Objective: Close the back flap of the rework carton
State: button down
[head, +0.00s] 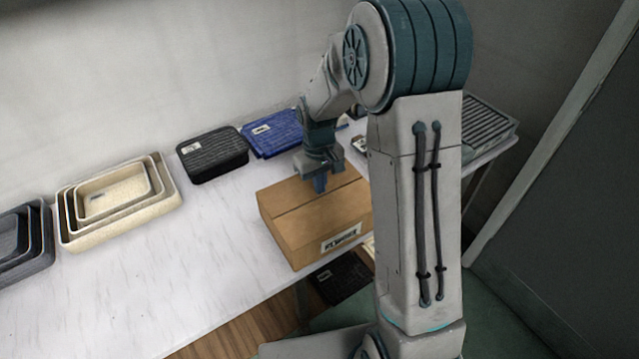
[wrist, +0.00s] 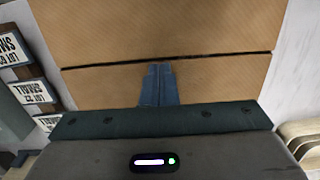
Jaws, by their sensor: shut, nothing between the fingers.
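The rework carton (head: 293,222) is a brown cardboard box on the white table, with a printed white label on its front side. Its top looks flat, with the front and back flaps lying level and a thin dark seam between them. The back flap (head: 285,193) lies on the wall side of the seam. The wrist view shows the brown cardboard (wrist: 160,30) and the seam close up. My gripper (head: 320,188) is shut and empty, pointing down at the carton top by the seam. Its fingers (wrist: 158,84) overlap the seam in the wrist view; whether they touch is unclear.
Nested cream trays (head: 120,190) and dark grey trays (head: 25,240) stand to the left. A black bin (head: 215,155) and a blue tray (head: 270,135) stand behind the carton. A ribbed grey tray (head: 487,125) is at the right.

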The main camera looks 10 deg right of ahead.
notch_tip(320, 180, up, 13)
dwell(0.3)
